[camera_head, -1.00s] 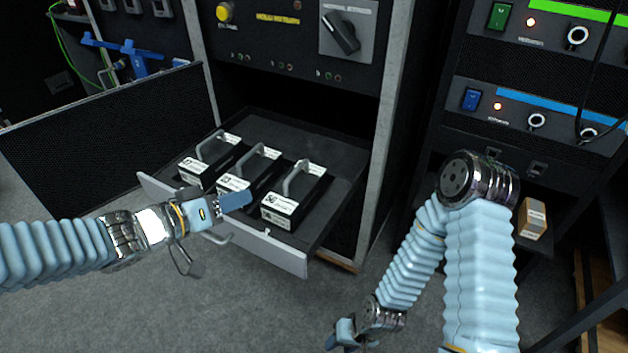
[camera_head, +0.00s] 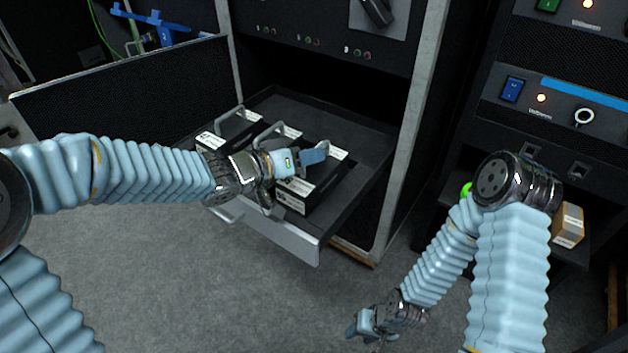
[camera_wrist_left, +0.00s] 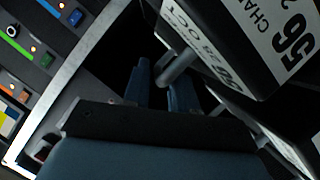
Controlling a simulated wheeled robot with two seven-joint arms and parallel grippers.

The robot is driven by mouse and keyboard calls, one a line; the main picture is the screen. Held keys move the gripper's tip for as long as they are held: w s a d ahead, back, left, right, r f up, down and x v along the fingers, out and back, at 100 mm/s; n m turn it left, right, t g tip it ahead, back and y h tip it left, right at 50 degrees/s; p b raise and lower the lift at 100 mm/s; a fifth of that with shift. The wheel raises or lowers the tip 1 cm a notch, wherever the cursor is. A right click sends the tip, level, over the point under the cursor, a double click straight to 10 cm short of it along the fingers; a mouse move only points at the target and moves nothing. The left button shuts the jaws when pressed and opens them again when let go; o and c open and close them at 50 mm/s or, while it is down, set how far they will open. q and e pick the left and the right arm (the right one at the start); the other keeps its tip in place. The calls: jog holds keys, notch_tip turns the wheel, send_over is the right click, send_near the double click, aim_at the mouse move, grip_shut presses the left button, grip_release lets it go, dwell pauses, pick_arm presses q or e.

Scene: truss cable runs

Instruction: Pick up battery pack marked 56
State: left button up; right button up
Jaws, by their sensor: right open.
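Battery pack 56 (camera_head: 322,184), a black box with white labels and a grey top handle, sits at the right end of the row in the open drawer (camera_head: 290,240). My left gripper (camera_head: 312,157) is over it at its handle, partly covering it. In the left wrist view, the label "56" (camera_wrist_left: 292,38) is large at upper right. The grey handle (camera_wrist_left: 178,66) reaches between the two fingers, which stand apart; contact is unclear. My right gripper (camera_head: 360,326) is low over the floor, open and away from the packs.
Two similar packs, the left one (camera_head: 222,138) and the middle one (camera_head: 290,133), stand left of pack 56; my left arm partly hides them. The cabinet post (camera_head: 405,150) rises right of the drawer. A small cardboard box (camera_head: 568,224) lies on the right rack.

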pick_arm(q)
jog(key=shift+x, duration=0.9)
grip_shut()
jog(key=shift+a, duration=0.1)
dwell(0.5)
jog(key=shift+r, duration=0.15)
